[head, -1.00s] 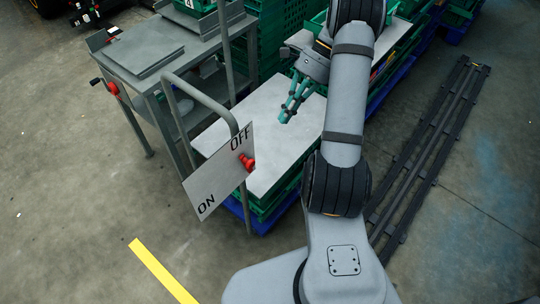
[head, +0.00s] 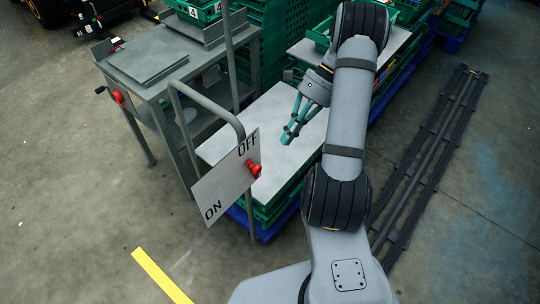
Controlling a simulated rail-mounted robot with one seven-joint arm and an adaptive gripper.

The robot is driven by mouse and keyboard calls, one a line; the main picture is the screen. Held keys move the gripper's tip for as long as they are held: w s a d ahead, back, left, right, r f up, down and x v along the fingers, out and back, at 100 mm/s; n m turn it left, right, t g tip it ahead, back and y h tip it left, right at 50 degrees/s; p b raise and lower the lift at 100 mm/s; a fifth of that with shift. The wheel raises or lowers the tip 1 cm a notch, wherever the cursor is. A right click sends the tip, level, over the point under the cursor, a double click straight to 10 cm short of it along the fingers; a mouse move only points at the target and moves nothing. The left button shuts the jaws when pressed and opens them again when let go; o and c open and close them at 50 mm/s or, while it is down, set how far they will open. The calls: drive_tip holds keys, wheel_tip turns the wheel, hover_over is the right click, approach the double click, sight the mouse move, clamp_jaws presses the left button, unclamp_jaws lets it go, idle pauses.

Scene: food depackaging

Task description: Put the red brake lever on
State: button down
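The red brake lever (head: 254,168) sits at the right edge of a tilted grey sign plate (head: 222,182), just below the word OFF. The word ON is at the plate's lower left end. The plate is beside a bent grey tube handle (head: 210,104). My gripper (head: 287,138), with teal fingers, points down above the flat grey top of a crate stack, up and to the right of the lever in the picture. It appears apart from the lever, and nothing shows in it. The finger gap is too small to judge.
The grey-topped green crate stack (head: 226,148) stands on a blue base behind the plate. A metal table (head: 120,85) with a red-hubbed crank is at the left. More green crates are behind. The floor in front is clear, with a yellow stripe (head: 160,275).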

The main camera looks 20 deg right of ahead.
sight(257, 173)
drive_tip(key=s+a+f+p, duration=0.1)
drive_tip(key=s+a+f, duration=0.1)
drive_tip(key=a, duration=0.4)
drive_tip(key=shift+s+f, duration=0.25)
drive_tip(key=shift+f, duration=0.6)
